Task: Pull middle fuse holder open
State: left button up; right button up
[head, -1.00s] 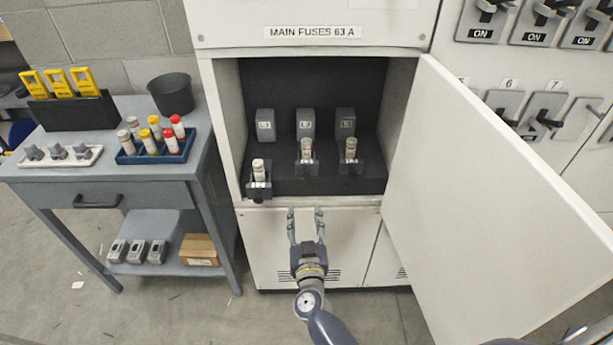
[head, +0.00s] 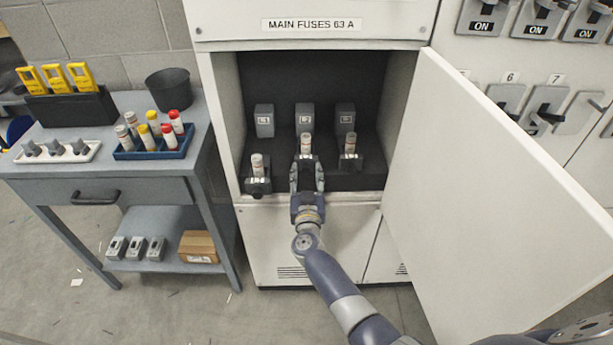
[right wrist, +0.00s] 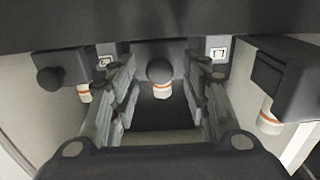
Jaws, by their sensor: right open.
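The middle fuse holder shows in the right wrist view with its round black knob (right wrist: 159,70) and a pale, orange-banded fuse (right wrist: 162,91). In the head view its fuse (head: 305,146) stands upright beyond my right gripper (head: 307,176), which hides most of the holder. My right gripper is open, and in the right wrist view its fingers (right wrist: 160,92) lie on either side of the knob, with visible gaps. The left fuse holder (head: 258,184) sits farther forward than the right fuse holder (head: 350,163). My left gripper is out of view.
The open white cabinet door (head: 490,190) stands to the right of the compartment, close to my right arm. The compartment's side wall bounds the left. A grey side table (head: 70,186) at left holds a blue fuse tray (head: 150,154) and a black bin (head: 169,90).

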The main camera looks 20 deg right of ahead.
grip_shut()
jog(key=shift+s+a+r+p, duration=0.1)
jog(key=shift+s+p, duration=0.3)
jog(key=p+v, duration=0.4)
jog(key=v, duration=0.4)
jog(key=shift+s, duration=0.1)
grip_release()
